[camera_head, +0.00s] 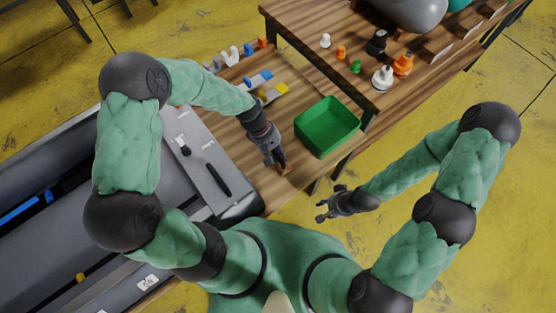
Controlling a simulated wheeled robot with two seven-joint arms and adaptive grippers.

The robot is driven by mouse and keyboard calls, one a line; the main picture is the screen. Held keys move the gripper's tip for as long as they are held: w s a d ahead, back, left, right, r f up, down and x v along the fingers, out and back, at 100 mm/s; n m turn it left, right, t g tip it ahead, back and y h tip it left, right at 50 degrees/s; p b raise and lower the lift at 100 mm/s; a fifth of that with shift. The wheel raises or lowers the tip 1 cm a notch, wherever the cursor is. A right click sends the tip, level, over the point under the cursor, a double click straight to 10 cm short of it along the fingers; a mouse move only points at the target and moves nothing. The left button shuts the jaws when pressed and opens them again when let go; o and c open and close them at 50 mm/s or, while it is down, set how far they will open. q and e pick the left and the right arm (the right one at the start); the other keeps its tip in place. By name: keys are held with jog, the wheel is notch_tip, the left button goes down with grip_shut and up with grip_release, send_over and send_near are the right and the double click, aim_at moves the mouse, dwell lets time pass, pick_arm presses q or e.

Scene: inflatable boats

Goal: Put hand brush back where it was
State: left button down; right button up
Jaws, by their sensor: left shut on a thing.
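My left gripper (275,157) is over the near end of the low wooden table (230,138), left of the green bin. It is shut on a small dark thing that I take for the hand brush (284,161). The gripper hides most of it, and I cannot tell whether it touches the table top. My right gripper (326,206) is open and empty, over the yellow floor to the right of the low table.
A green bin (327,126) stands on the low table. Blue, yellow and white items (264,90) lie further back. A higher wooden table (405,85) holds valves and plugs. Table space left of my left gripper is clear.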

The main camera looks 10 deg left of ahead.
aim_at(278, 159)
pick_arm(q)
notch_tip(278, 159, down, 4)
jog(key=shift+r+b, duration=0.1)
jog(key=shift+b, duration=0.6)
jog(key=shift+r, duration=0.1)
jog(key=c, duration=1.1)
grip_release()
jog(key=p+v, duration=0.5)
jog(key=v, duration=0.5)
jog(key=shift+a+r, duration=0.1)
jog(key=shift+r, duration=0.25)
jog(key=shift+a+r, duration=0.3)
jog(key=shift+r, duration=0.25)
